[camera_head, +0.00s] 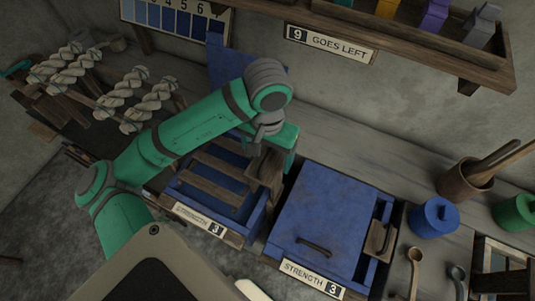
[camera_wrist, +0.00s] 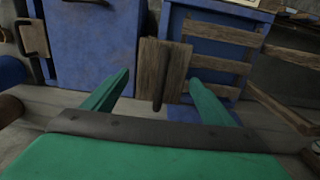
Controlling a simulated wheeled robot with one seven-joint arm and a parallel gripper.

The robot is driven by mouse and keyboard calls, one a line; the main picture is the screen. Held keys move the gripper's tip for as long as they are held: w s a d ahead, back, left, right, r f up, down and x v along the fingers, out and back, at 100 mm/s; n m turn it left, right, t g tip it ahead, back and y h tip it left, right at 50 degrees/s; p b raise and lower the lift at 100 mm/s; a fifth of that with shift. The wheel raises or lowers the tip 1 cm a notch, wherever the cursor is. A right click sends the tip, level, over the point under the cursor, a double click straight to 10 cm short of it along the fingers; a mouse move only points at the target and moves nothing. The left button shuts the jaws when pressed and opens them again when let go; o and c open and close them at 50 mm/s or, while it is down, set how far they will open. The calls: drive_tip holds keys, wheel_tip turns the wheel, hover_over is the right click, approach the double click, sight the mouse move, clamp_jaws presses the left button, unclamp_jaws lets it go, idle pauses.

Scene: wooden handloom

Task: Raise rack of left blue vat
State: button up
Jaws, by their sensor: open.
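The left blue vat (camera_head: 178,191) stands open, with its blue lid (camera_head: 222,68) tipped up behind it. Its wooden slatted rack (camera_head: 216,188) sits in the vat's mouth; the slats (camera_wrist: 222,65) also show at right in the wrist view. A wooden block with a dark upright handle (camera_wrist: 162,82) is at the rack's side facing the other vat; the block also shows in the head view (camera_head: 264,172), partly hidden by my gripper. My gripper (camera_head: 274,152) is open above this block. In the wrist view, its fingers (camera_wrist: 160,88) stand either side of the handle, apart from it.
A second blue vat with a closed lid (camera_head: 325,215) stands close on the right, with its own wooden handle block (camera_head: 379,240). Further right are a blue pot (camera_head: 435,218) and wooden ladles (camera_head: 415,262). A shelf (camera_head: 400,35) overhangs the back. Yarn skeins (camera_head: 125,95) lie at left.

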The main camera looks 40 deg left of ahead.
drive_tip(key=shift+r, duration=0.1)
drive_tip(key=shift+r, duration=3.4)
drive_tip(key=shift+w, duration=0.1)
